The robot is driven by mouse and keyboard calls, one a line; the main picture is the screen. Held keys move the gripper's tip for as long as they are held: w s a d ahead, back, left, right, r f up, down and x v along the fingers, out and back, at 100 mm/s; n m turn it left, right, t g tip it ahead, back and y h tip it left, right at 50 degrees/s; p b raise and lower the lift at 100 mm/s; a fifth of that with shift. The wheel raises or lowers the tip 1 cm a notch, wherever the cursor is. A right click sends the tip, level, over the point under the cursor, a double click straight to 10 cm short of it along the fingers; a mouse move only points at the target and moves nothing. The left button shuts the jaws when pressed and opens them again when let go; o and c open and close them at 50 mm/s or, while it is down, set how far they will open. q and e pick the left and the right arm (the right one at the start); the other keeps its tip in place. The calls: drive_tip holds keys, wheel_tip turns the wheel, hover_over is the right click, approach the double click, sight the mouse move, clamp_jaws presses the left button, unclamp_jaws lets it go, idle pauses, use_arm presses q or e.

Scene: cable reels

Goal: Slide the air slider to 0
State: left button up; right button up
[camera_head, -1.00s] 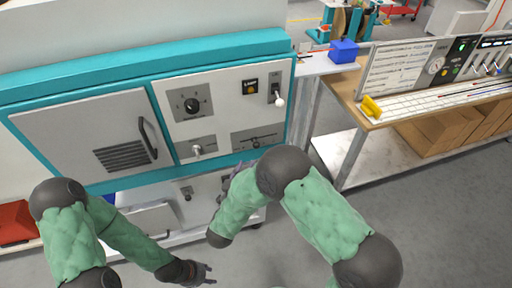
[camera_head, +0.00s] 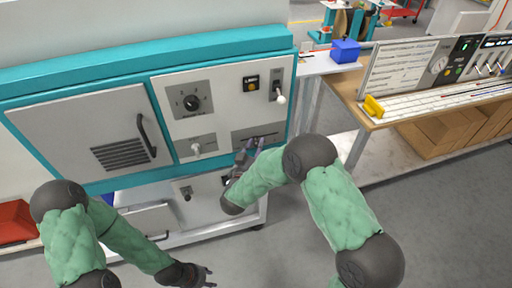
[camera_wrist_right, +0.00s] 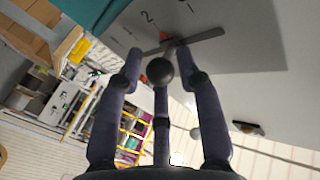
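The air slider's panel (camera_head: 262,133) is the grey plate at the lower right of the machine's control face. My right gripper (camera_head: 248,150) is in front of it and hides part of it. In the right wrist view, a dark round knob (camera_wrist_right: 160,71) shows between the spread fingers of my right gripper (camera_wrist_right: 163,75), with a grey bar (camera_wrist_right: 205,38) and printed numbers behind it. The fingers look open around the knob; I cannot tell whether they touch it. My left gripper (camera_head: 202,275) is low, well away from the panel, with its fingers apart and empty.
A rotary dial (camera_head: 191,103), a white-tipped lever (camera_head: 280,97) and another white knob (camera_head: 196,149) are on the same face. A louvred door with a handle (camera_head: 146,135) is to the left. A workbench (camera_head: 372,118) stands to the right, with floor between.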

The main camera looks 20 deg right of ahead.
clamp_jaws()
drive_tip(key=d, duration=0.8)
drive_tip(key=shift+w+d, duration=0.1)
drive_tip(key=shift+d, duration=0.05)
unclamp_jaws()
drive_tip(key=shift+d, duration=0.15)
drive_tip(key=v, duration=1.2)
